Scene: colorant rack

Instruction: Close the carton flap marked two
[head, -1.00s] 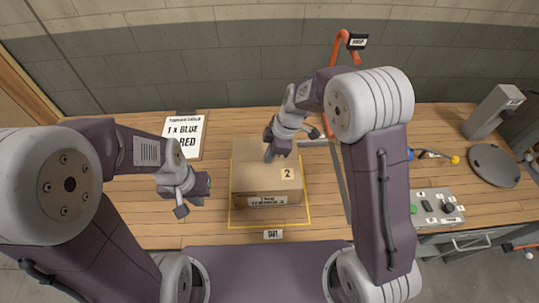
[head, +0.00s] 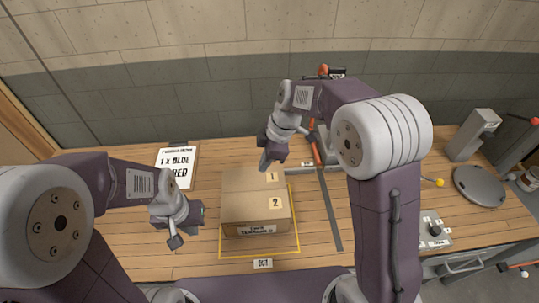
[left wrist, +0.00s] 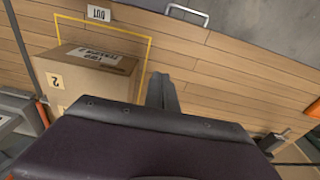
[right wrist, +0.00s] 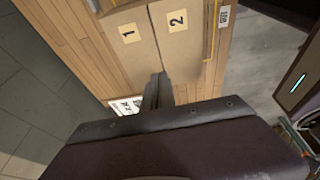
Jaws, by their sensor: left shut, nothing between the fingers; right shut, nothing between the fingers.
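The cardboard carton (head: 245,208) stands on the bench inside a yellow outline. Its top flaps, marked 1 (head: 272,177) and 2 (head: 275,203), look flat or nearly flat in the head view. In the right wrist view, flap two (right wrist: 180,45) lies beside flap one (right wrist: 130,50) with a narrow seam between them. My right gripper (head: 264,165) is shut and empty at the carton's far edge; its fingers (right wrist: 157,90) show near the seam's end, contact unclear. My left gripper (head: 175,241) is shut and empty, left of the carton; its fingers (left wrist: 163,90) are apart from it.
A sign reading blue and red (head: 177,167) stands behind left. An OUT label (head: 263,264) lies at the front edge. A dark rail (head: 330,210) runs right of the carton. A grey round plate (head: 480,186) and a button box (head: 435,230) are further right.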

